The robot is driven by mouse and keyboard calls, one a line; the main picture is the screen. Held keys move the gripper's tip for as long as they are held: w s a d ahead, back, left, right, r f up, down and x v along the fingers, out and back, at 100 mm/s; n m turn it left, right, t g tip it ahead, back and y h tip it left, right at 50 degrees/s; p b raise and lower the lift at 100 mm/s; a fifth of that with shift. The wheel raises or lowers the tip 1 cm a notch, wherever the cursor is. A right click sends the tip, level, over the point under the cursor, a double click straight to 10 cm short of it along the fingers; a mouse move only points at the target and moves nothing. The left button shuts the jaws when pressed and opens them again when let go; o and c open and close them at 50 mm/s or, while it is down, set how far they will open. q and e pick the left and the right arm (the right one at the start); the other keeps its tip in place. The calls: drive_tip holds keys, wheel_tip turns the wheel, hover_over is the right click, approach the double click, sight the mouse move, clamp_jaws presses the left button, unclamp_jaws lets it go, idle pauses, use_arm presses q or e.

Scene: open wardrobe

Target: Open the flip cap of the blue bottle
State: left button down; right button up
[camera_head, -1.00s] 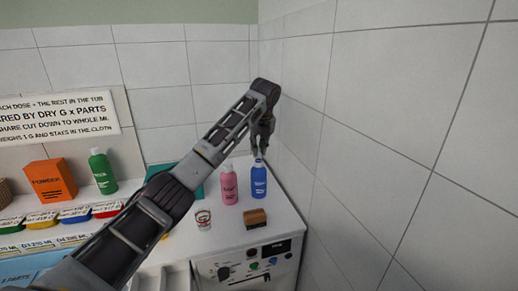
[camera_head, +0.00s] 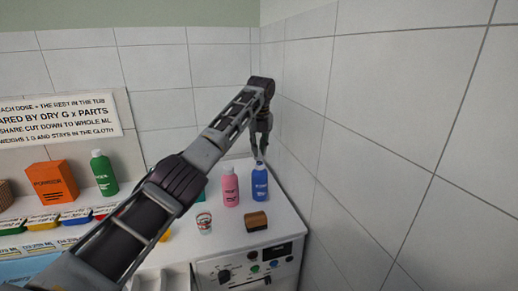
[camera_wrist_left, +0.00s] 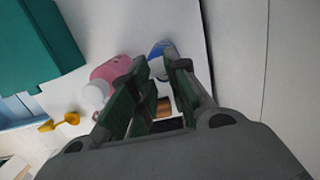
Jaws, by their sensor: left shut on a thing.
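The blue bottle (camera_head: 260,185) stands upright at the back right of the white counter, close to the tiled wall. My left gripper (camera_head: 260,154) comes down from above onto its top and is shut on its white cap area. The fingers hide most of the cap, so I cannot tell whether the flip lid is raised. In the left wrist view, the blue bottle (camera_wrist_left: 164,46) shows just beyond the fingertips (camera_wrist_left: 160,68). My right gripper is not in view.
A pink bottle (camera_head: 230,188) stands close to the left of the blue one. A brown wooden block (camera_head: 256,222) and a small cup (camera_head: 204,222) stand in front. A green bottle (camera_head: 103,173) and orange box (camera_head: 51,182) are farther left. The tiled wall (camera_head: 370,150) bounds the right.

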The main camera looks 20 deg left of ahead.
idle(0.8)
use_arm(q)
drive_tip(key=c, duration=1.4)
unclamp_jaws()
drive_tip(key=shift+w, duration=0.1)
drive_tip(key=shift+o, duration=0.2)
wheel_tip(320, 180, up, 7)
drive_tip(key=shift+s+d+r, duration=0.15)
drive_tip(key=shift+s+r, duration=0.05)
drive_tip(key=shift+s, duration=0.05)
